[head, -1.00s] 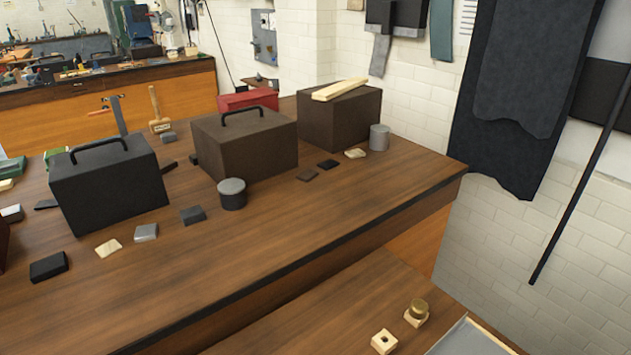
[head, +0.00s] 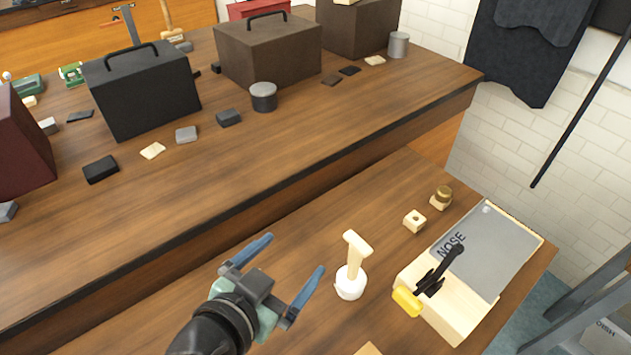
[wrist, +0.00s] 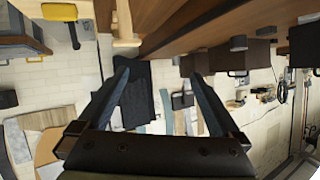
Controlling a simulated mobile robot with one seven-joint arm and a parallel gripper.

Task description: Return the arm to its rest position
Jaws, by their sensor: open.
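My gripper (head: 285,270) is in the lower middle of the head view, with its two blue fingers spread apart and nothing between them. It appears raised over the front edge of the near wooden bench (head: 310,225). My dark wrist shows below the fingers. In the wrist view my gripper (wrist: 162,75) is also open and empty, and the room behind it appears upside down.
On the near bench are a white pot with a wooden handle (head: 351,280), a small wooden block (head: 414,221), a brass-topped piece (head: 441,197) and a board marked NOSE (head: 490,245). Boxes, including a black one (head: 145,95), stand on the far bench (head: 250,165).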

